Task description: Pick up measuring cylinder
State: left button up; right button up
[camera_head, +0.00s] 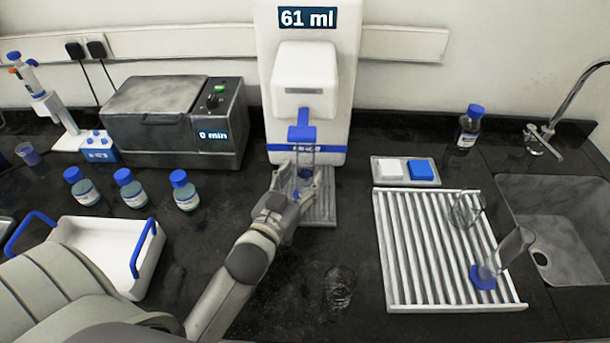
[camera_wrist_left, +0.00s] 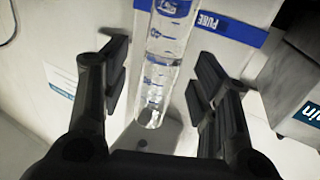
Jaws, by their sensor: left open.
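A clear measuring cylinder (camera_head: 305,160) with blue markings stands upright under the white dispenser (camera_head: 305,65), on its grey drip tray (camera_head: 320,212). The dispenser's display reads 61 ml. In the left wrist view the cylinder (camera_wrist_left: 160,75) is between the two black fingers, with a visible gap on each side. My left gripper (camera_head: 303,180) is open around the lower part of the cylinder, and its fingers partly hide it in the head view. A second clear cylinder (camera_head: 510,250) with a blue foot lies tilted on the drying rack. My right gripper does not show.
Several blue-capped bottles (camera_head: 130,188) and a white carrier with blue handles (camera_head: 118,245) stand to the left. A glass beaker (camera_head: 340,287) stands near the front. The white drying rack (camera_head: 400,290) and the sink (camera_head: 560,225) are to the right.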

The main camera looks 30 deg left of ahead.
aim_at(302, 174)
pick_arm(q)
jog(key=shift+w+a, duration=0.15)
jog(key=shift+w, duration=1.4)
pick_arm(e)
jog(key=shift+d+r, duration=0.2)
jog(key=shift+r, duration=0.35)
pick_arm(q)
jog(key=shift+s, duration=0.1)
grip_shut()
jog(key=shift+r, duration=0.2)
